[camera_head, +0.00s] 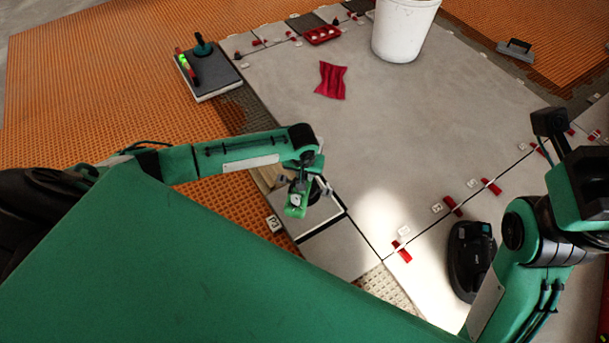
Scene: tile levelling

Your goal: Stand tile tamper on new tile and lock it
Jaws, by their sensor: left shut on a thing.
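My left gripper (303,187) is over the dark-edged tile area at the front left of the floor. It is shut on a small green tool with a round white dial (296,200), which I take to be the tile tamper. A black rounded part shows beside it. The new tile (327,214) lies below, pale with dark gaps around it, partly covered by the arm and tool. Whether the tool touches the tile, and any lock on it, cannot be made out. My right arm is at the right; its dark end (550,124) does not show clear fingers.
A black device (470,258) lies on the tiles at the right. Red wedges (452,206) and white clips line the joints. A tile stack (222,82) holds a level and suction cup.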

